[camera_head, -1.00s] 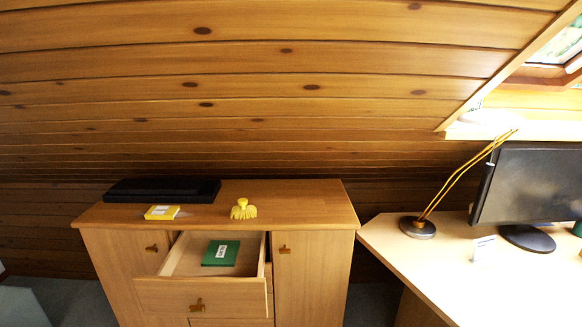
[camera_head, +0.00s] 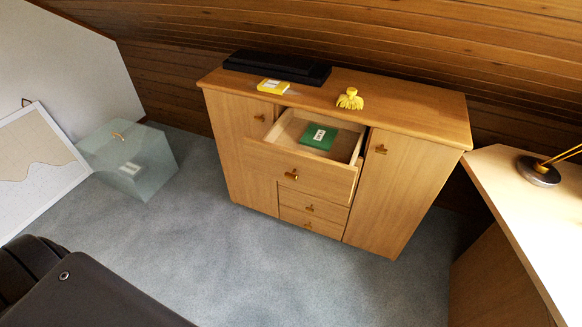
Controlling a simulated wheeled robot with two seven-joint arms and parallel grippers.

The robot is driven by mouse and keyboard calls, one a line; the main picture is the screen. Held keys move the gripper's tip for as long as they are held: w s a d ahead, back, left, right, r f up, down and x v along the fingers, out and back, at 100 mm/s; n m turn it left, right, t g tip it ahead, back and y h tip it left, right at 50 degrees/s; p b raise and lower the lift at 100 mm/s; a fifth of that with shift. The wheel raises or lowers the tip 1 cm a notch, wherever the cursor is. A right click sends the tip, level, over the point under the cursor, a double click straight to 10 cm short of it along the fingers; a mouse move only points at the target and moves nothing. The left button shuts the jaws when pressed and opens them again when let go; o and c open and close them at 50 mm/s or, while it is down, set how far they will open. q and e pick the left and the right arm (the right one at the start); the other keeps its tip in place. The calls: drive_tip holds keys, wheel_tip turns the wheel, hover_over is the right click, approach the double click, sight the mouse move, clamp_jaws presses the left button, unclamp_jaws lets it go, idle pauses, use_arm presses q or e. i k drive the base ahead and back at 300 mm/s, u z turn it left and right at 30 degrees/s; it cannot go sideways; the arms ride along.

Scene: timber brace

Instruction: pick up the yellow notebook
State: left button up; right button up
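The yellow notebook (camera_head: 272,87) is a small flat yellow block with a white label. It lies on top of the wooden cabinet (camera_head: 410,98), near the front edge and left of the middle. Neither of my grippers shows in the head view, so nothing is seen touching the notebook.
A long black case (camera_head: 277,68) lies behind the notebook. A yellow figure (camera_head: 350,99) stands to its right. The top drawer (camera_head: 300,171) is pulled out, with a green book (camera_head: 319,137) inside. A glass box (camera_head: 130,160) stands left; a desk (camera_head: 525,205) is right. Carpet between is clear.

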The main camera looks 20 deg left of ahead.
sight(276, 87)
drive_tip(key=u, duration=2.4)
drive_tip(key=i, duration=1.6)
drive_tip(key=z, duration=2.85)
